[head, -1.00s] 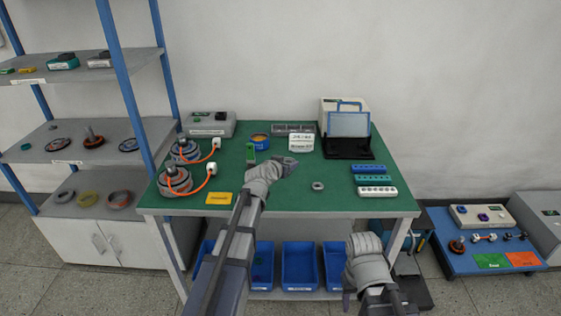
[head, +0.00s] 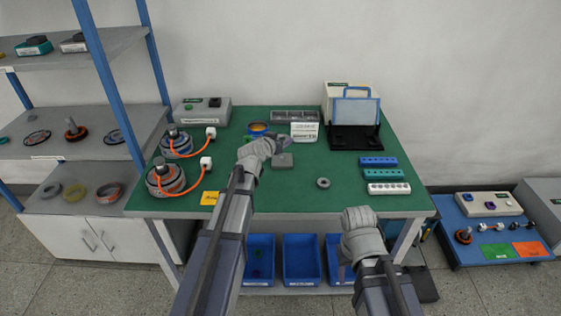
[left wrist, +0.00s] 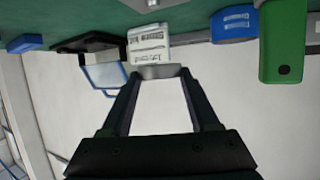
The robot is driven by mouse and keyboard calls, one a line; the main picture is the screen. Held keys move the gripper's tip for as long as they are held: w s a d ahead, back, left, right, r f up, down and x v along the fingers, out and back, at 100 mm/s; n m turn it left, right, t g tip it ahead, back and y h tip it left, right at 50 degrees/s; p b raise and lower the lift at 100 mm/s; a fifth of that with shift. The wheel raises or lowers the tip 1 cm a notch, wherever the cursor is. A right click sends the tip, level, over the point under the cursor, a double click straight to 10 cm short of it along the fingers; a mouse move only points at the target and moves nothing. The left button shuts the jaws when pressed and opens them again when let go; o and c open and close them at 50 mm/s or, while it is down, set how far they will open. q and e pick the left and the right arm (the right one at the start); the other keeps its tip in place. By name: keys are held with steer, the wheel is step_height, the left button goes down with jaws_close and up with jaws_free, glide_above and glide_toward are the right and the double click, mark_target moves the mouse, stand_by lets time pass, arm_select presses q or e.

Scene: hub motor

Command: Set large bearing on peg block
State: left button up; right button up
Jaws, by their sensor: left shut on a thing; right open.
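My left gripper (head: 285,144) is over the middle of the green table, in front of a white labelled box. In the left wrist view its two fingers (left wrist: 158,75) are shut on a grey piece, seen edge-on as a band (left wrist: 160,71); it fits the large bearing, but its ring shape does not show. A squat grey block (head: 282,161), which looks like the peg block, sits on the table just below the gripper; its peg is not clear. A small grey ring (head: 323,183) lies to the right. My right gripper (head: 344,274) is open, low in front of the table.
The white labelled box (head: 304,131) stands close behind the left gripper. A laptop-like black stand (head: 354,138) is behind right. Blue, teal and white (head: 388,188) strips lie at right. Two motors with orange cables (head: 166,178) stand at left.

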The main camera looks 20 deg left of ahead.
mark_target(280, 162)
arm_select(q)
steer(key=shift+f+b, duration=3.25)
steer(key=shift+f, duration=0.6)
arm_select(e)
step_height(280, 162, down, 8)
steer(key=shift+r, duration=0.15)
arm_select(q)
steer(key=shift+f, duration=0.2)
steer(key=o, duration=1.4)
steer(key=shift+o, duration=0.2)
steer(key=shift+r, duration=0.1)
steer(key=shift+r, duration=0.15)
steer(key=p+v, duration=0.4)
steer(key=v, duration=0.6)
steer(key=shift+s+r, duration=0.15)
steer(key=shift+s, duration=0.1)
steer(key=shift+p+v, duration=0.3)
steer(key=shift+v, duration=0.5)
arm_select(e)
steer(key=shift+r, duration=2.3)
